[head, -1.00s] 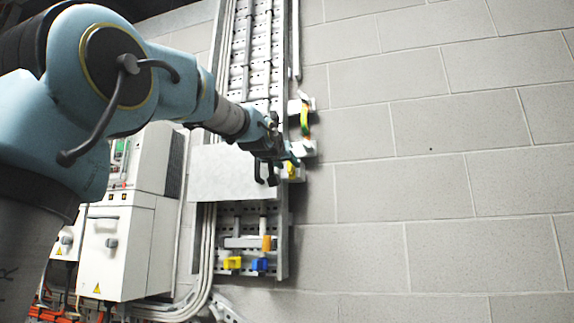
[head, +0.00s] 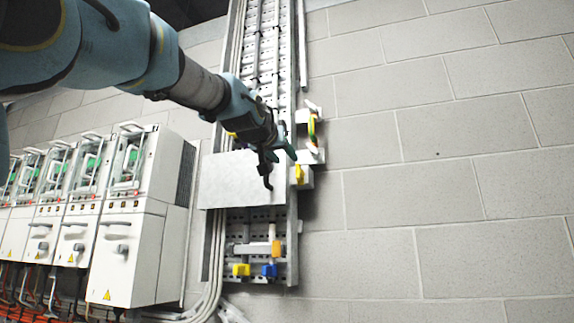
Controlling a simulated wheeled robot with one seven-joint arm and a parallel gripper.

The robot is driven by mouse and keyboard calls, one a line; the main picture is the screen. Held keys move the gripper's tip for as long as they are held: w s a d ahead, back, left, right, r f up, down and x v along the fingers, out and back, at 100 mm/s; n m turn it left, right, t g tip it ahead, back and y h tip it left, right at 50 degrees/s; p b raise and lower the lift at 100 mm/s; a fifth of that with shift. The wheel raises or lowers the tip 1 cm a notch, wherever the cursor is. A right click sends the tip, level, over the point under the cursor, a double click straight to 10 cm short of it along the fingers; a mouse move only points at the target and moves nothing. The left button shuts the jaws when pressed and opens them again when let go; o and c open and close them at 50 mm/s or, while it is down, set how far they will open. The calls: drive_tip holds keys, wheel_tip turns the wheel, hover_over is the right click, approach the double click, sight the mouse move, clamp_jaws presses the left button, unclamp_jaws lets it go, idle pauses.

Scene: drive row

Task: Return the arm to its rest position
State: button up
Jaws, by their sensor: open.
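My blue arm (head: 150,55) reaches in from the upper left of the head view. My gripper (head: 279,170) hangs at its end, in front of the vertical cable tray and the pale grey plate. The gripper is open, and I see nothing between its dark fingers. One finger overlaps the plate in the picture; whether it touches is not clear.
A perforated cable tray (head: 262,60) runs up the grey block wall (head: 430,150). The pale plate (head: 228,180) crosses it. Yellow (head: 241,270) and blue (head: 269,271) parts sit below. White drive cabinets (head: 125,255) stand at left. The right side is free.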

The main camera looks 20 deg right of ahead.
idle(0.5)
drive_tip(key=w+a+f+n+g+y, duration=0.1)
drive_tip(key=w+a+f+g+y, duration=0.3)
drive_tip(key=f, duration=0.8)
drive_tip(key=w+a+f+n+t+y, duration=0.1)
drive_tip(key=a+f, duration=0.4)
drive_tip(key=f, duration=0.8)
drive_tip(key=w+a+f+n+g+y, duration=0.1)
drive_tip(key=w+a+f+g+y, duration=0.3)
drive_tip(key=f, duration=0.8)
drive_tip(key=s+a+f+n+g+y, duration=0.1)
drive_tip(key=s+a+f+g, duration=0.1)
drive_tip(key=s+a+f, duration=0.7)
drive_tip(key=s+a+f+n+g+y+p, duration=0.1)
drive_tip(key=s+a+f+n+g, duration=0.1)
drive_tip(key=s+a+f, duration=0.7)
wheel_tip(320, 180, down, 8)
drive_tip(key=shift+s+r+n+g, duration=0.15)
drive_tip(key=shift+s+n+g, duration=0.15)
drive_tip(key=shift+s+g, duration=0.45)
drive_tip(key=shift+o, duration=0.3)
drive_tip(key=shift+s, duration=0.1)
